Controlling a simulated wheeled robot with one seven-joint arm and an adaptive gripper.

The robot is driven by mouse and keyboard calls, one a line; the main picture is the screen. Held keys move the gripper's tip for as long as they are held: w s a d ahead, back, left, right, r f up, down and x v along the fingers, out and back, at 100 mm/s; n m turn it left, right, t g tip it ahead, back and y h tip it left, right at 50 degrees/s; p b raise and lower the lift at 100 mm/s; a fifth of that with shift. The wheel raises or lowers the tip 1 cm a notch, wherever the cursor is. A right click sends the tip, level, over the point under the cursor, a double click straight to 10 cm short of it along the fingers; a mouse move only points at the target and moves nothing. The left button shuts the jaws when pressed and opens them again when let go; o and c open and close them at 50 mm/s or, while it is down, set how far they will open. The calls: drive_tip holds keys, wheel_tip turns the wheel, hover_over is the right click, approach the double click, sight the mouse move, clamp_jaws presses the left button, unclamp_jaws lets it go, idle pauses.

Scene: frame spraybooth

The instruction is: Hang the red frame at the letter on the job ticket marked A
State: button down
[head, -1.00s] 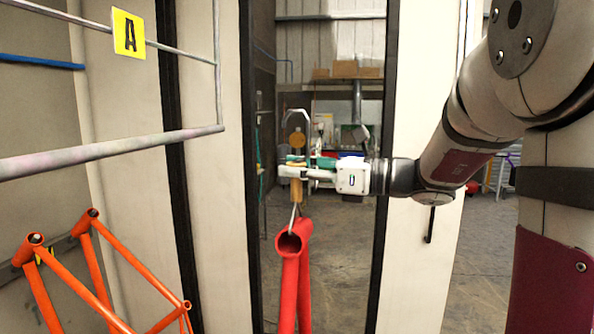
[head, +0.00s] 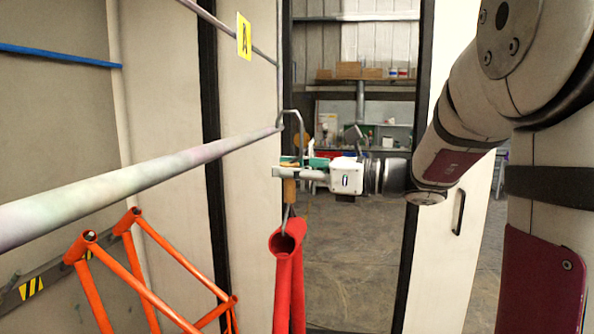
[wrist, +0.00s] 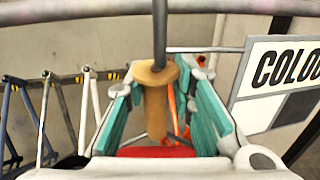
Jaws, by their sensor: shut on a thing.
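The red frame (head: 284,280) hangs below my gripper (head: 283,172) from a metal hook (head: 292,112) with a wooden handle (head: 289,190). My gripper is shut on the handle, which also shows between the green finger pads in the wrist view (wrist: 156,100). Part of the red frame (wrist: 158,151) shows beneath it there. The hook's curved top overlaps the end of the thick rail (head: 150,175) in the head view; I cannot tell whether they touch. A yellow card with a black A (head: 244,36) is on the thinner rail behind. No job ticket is readable.
A blue bar (head: 60,55) is on the left wall. In the wrist view, a lettered sign (wrist: 280,75) stands right and a white frame (wrist: 92,95) left. Open floor (head: 345,270) lies beyond the doorway.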

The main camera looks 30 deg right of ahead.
drive_tip(key=shift+r, duration=0.2)
drive_tip(key=w+a+f+b, duration=0.2)
drive_tip(key=w+a+f, duration=0.1)
drive_tip(key=w+a, duration=0.2)
drive_tip(key=shift+w+a, duration=0.15)
drive_tip(key=shift+a, duration=1)
idle(0.9)
idle(0.3)
